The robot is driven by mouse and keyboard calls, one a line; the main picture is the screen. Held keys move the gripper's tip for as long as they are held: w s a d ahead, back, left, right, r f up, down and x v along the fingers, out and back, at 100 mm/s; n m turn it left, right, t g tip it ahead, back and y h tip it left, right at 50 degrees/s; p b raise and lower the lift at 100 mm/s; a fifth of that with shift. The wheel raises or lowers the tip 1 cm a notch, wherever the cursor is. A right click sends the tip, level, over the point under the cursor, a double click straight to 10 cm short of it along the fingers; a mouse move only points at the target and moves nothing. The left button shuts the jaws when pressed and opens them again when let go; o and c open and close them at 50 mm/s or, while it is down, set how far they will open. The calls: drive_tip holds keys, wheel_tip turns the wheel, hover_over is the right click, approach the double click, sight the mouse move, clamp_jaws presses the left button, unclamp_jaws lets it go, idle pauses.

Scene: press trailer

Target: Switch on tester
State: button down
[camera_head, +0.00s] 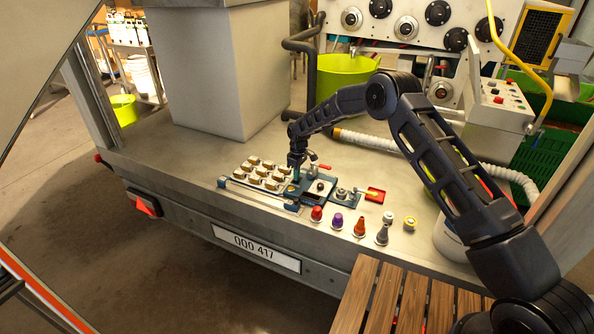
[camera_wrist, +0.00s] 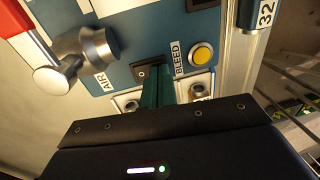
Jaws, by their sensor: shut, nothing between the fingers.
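My gripper (camera_head: 296,178) points down over the tester's left part. In the wrist view its teal fingers (camera_wrist: 157,85) are shut, empty, with their tips at the black switch, partly hiding it. I cannot tell whether they touch it or which way it is set.
A silver valve with a red handle (camera_wrist: 25,20) stands beside the switch. The tray (camera_head: 228,168) lies left of the tester. Several coloured cones and a red dish (camera_head: 375,194) stand right and in front. A white hose (camera_head: 400,150) runs behind.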

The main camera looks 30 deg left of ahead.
drive_tip(key=shift+f, duration=0.1)
drive_tip(key=shift+s+f, duration=0.2)
drive_tip(key=shift+f, duration=0.1)
drive_tip(key=shift+r, duration=0.1)
drive_tip(key=shift+w, duration=0.2)
drive_tip(key=shift+w+r, duration=0.15)
drive_tip(key=shift+w, duration=0.5)
drive_tip(key=shift+r, duration=0.1)
wheel_tip(320, 180, up, 14)
drive_tip(key=w, duration=0.1)
drive_tip(key=shift+w, duration=0.35)
drive_tip(key=shift+s, duration=0.1)
idle(0.3)
